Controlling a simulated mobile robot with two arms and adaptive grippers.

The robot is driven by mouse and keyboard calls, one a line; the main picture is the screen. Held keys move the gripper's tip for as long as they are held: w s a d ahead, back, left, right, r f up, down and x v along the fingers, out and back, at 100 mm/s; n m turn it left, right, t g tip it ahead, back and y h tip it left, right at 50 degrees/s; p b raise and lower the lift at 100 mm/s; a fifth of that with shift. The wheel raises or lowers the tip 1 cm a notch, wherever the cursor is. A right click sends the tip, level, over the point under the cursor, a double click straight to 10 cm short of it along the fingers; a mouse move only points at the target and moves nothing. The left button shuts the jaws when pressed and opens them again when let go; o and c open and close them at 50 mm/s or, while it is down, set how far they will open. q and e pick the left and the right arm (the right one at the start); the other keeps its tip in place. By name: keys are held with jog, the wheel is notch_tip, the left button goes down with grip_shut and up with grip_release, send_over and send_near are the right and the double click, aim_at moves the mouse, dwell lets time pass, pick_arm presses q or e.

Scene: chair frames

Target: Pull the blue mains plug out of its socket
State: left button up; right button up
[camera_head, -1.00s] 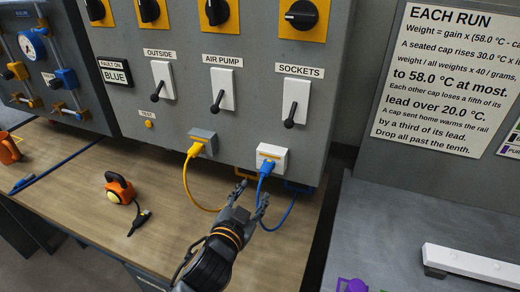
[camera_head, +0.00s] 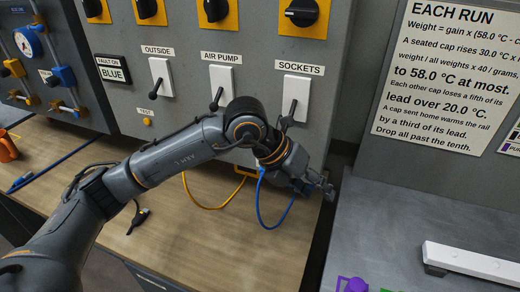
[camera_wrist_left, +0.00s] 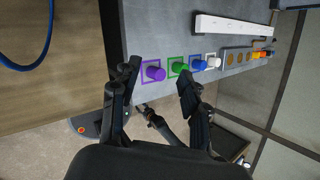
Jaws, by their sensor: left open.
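The blue mains plug (camera_head: 262,171) shows only as a sliver under my left wrist, with its blue cable (camera_head: 272,224) looping down to the bench edge. The plug's upper part and its white socket are hidden behind my arm, so I cannot tell how the plug sits in it. My left gripper (camera_head: 326,187) is open and empty, to the right of the plug and past the panel's lower right corner. In the left wrist view its spread fingers (camera_wrist_left: 158,70) have nothing between them. A dark jointed part below them may be my right gripper.
The SOCKETS switch (camera_head: 295,97) and AIR PUMP switch (camera_head: 221,88) are close above my arm. A yellow cable (camera_head: 203,207) hangs left of the blue one. A grey bench (camera_head: 425,215) with a white bar (camera_head: 475,264) stands at right, across a gap.

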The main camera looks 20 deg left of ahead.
pick_arm(q)
jog(key=w+a+r+n+t+y, duration=0.1)
jog(key=w+a+y, duration=0.25)
jog(key=a, duration=0.35)
jog(key=w+a+r+n+t+y, duration=0.1)
jog(key=w+a+r+n+y, duration=0.1)
jog(key=a+y, duration=0.35)
jog(key=w+f, duration=0.1)
jog(key=f, duration=0.1)
jog(key=w+f+h+b, duration=0.1)
jog(key=f, duration=0.2)
jog(key=w+a+f+h, duration=0.1)
jog(key=f, duration=0.1)
jog(key=shift+f, duration=0.15)
jog(key=shift+w+f, duration=0.15)
jog(key=shift+w, duration=0.05)
jog(key=shift+c, duration=0.7)
grip_shut()
jog(key=shift+s+b, duration=0.25)
jog(key=shift+b, duration=0.2)
jog(key=shift+s, duration=0.1)
